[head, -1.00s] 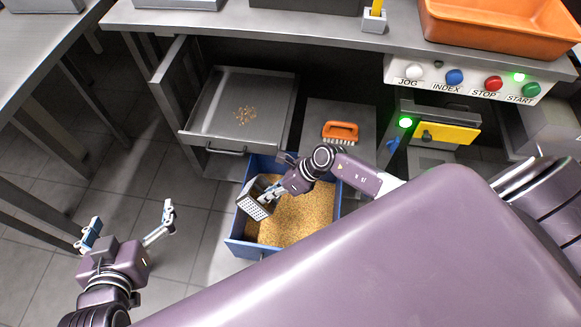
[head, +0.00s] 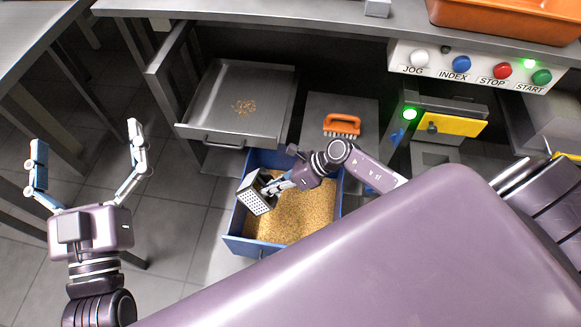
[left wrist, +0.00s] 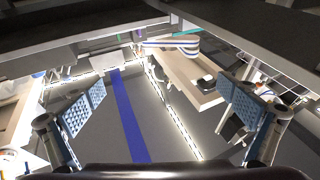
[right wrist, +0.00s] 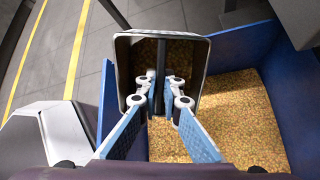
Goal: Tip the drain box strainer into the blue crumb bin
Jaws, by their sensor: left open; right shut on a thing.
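The drain box strainer (head: 254,197) is a small metal box with a perforated face. It is tilted over the left part of the blue crumb bin (head: 232,243), which holds a layer of golden crumbs. My right gripper (head: 272,186) is shut on the strainer. In the right wrist view the strainer (right wrist: 195,62) shows its open side, with a dark upright bar between the fingertips of my gripper (right wrist: 160,98); crumbs show through or beyond it. My left gripper (head: 85,150) is open and empty, raised at the left over the floor, away from the bin.
A pulled-out metal drawer tray (head: 205,130) with a few crumbs lies behind the bin. An orange brush (head: 342,124) rests on a grey surface right of it. The button panel (head: 475,68) and a yellow plate (head: 455,127) are at the right.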

